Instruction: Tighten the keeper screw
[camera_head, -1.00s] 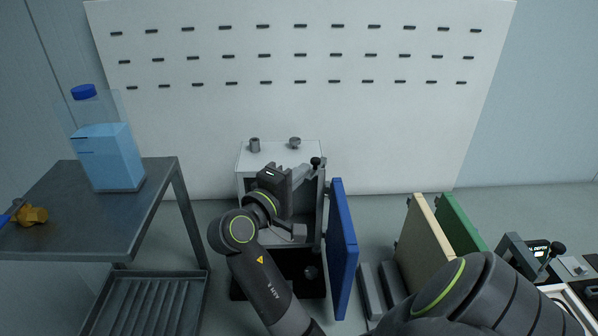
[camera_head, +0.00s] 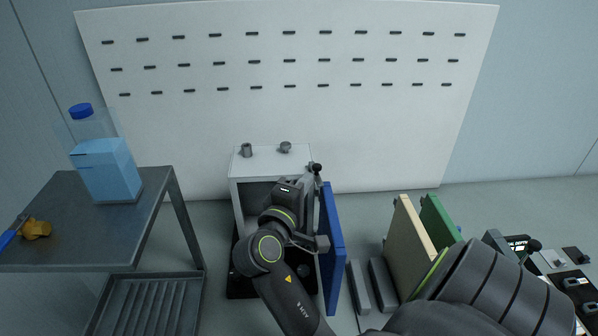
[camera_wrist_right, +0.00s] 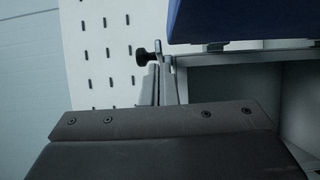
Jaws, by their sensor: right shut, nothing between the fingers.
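A black knob (camera_head: 316,168) on a grey bracket stands at the top right edge of a pale box fixture (camera_head: 236,200). I cannot tell whether this knob is the keeper screw. My left gripper is out of view.
A blue panel (camera_head: 331,250) stands close right of my right gripper. Cream (camera_head: 408,240) and green (camera_head: 436,225) panels stand farther right. A metal cart (camera_head: 150,215) with a blue-capped jug (camera_head: 108,172) is at the left. A slotted white board (camera_head: 290,125) is behind.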

